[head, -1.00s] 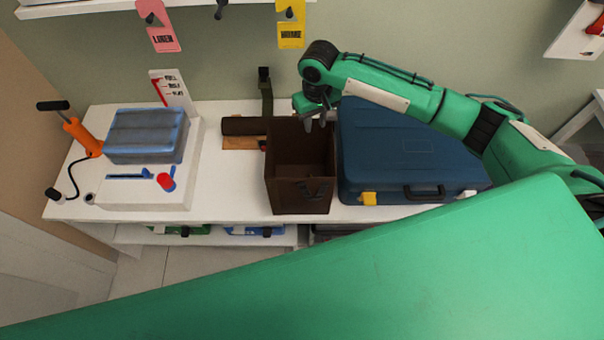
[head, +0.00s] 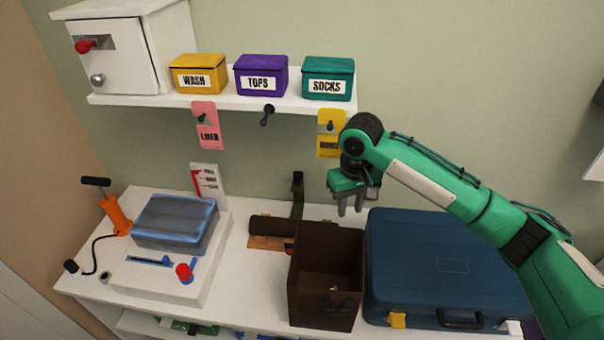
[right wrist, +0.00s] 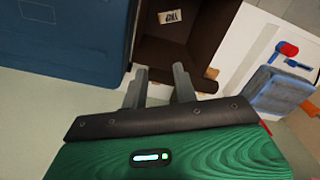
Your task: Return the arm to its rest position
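My right arm (head: 440,190) is green and comes in from the right in the head view. Its right gripper (head: 350,208) points down above the brown open box (head: 320,308). The fingers are apart with nothing between them. In the right wrist view the right gripper (right wrist: 160,85) also shows its two grey fingers spread, with the brown box (right wrist: 205,70) beyond them. A small label (right wrist: 170,16) lies inside the box. My left gripper is not in view.
A blue case (head: 445,265) stands right of the box on the white table (head: 235,285). A grey-blue block (head: 175,225) sits on a white device at left. Above are a shelf (head: 135,101) with WASH, TOPS and SOCKS boxes, a white cabinet (head: 125,60) and hanging tags.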

